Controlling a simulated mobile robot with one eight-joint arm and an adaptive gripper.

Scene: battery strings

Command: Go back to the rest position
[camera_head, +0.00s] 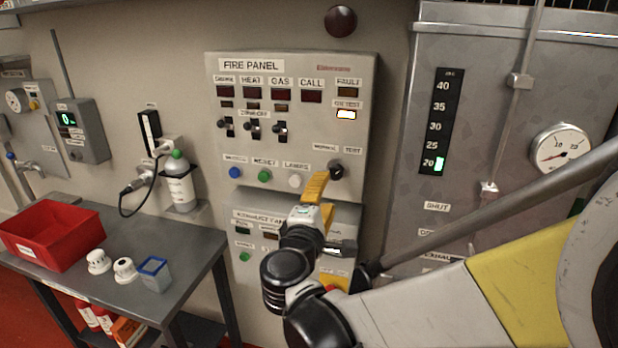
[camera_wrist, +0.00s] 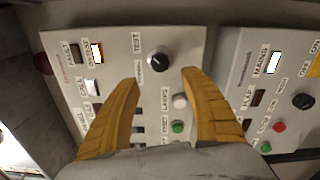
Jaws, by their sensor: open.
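My gripper (camera_head: 315,188) is in front of the fire panel (camera_head: 335,75), close to its lower right part, by the black rotary knob marked NORMAL and TEST (camera_head: 337,171). In the wrist view my gripper (camera_wrist: 160,85) has its two yellow fingers spread wide, with nothing between them. The black knob (camera_wrist: 158,59) shows past and between the fingertips, apart from them. The ON TEST lamp (camera_head: 346,114) is lit white. A white button (camera_head: 295,181) and a green button (camera_head: 264,176) sit left of the gripper. My arm hides part of the lower exhaust fan panel (camera_head: 240,211).
A metal table (camera_head: 190,250) at the left holds a red bin (camera_head: 50,236), two white round detectors (camera_head: 98,261) and a small blue-rimmed cup (camera_head: 153,273). A bottle (camera_head: 178,183) stands on a wall shelf. A grey cabinet (camera_head: 480,105) with a dial gauge (camera_head: 560,148) is at the right.

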